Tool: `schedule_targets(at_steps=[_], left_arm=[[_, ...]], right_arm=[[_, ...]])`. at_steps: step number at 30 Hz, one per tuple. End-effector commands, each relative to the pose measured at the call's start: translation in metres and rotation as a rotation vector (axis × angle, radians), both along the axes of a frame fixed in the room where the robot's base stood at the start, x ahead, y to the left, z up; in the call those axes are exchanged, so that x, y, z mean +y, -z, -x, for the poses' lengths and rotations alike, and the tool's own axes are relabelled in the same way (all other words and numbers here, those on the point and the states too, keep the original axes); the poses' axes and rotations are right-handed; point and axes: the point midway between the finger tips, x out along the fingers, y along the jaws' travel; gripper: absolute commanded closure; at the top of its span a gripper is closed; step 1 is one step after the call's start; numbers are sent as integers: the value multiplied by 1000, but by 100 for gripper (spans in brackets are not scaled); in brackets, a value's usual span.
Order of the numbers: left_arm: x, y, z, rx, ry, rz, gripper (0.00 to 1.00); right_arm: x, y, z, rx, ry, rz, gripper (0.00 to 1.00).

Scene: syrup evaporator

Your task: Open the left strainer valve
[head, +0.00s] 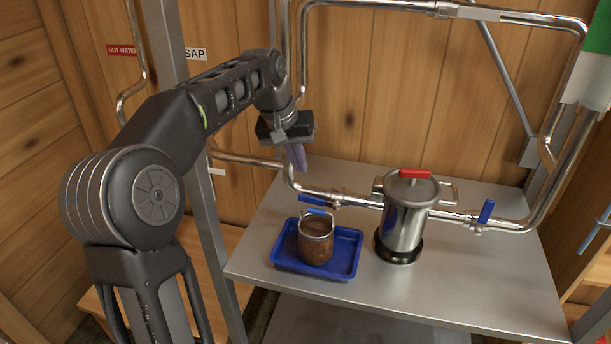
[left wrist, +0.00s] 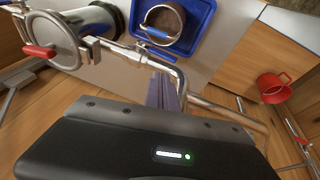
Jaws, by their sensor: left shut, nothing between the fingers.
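The left strainer valve has a blue lever (head: 313,202) on the steel pipe, left of the strainer, in the head view. The lever lies low, near the pipe's line. The strainer (head: 404,225) is a steel canister with a red-handled lid; it also shows in the left wrist view (left wrist: 78,32). My left gripper (head: 299,157) is above and slightly left of the lever, apart from it, its fingers pointing down, shut and empty. Its fingers also show in the left wrist view (left wrist: 167,95). My right gripper is out of view.
A pot (head: 316,240) with brown contents stands in a blue tray (head: 285,262), just in front of the left valve. A second blue lever (head: 486,212) stands upright right of the strainer. Pipes run along the wall. A red cup (left wrist: 275,87) shows in the left wrist view.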

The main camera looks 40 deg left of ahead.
Motion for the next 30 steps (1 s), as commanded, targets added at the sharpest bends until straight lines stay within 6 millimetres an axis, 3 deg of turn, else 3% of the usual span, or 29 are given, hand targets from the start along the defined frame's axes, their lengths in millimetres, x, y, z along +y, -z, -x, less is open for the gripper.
schedule_targets(at_steps=[3, 9, 30], left_arm=[[3, -22, 9, -3, 0, 0, 100], [7, -43, 17, -1, 0, 0, 100], [7, -46, 18, 1, 0, 0, 100]], right_arm=[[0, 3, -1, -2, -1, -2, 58], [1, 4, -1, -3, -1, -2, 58], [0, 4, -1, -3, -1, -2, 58]])
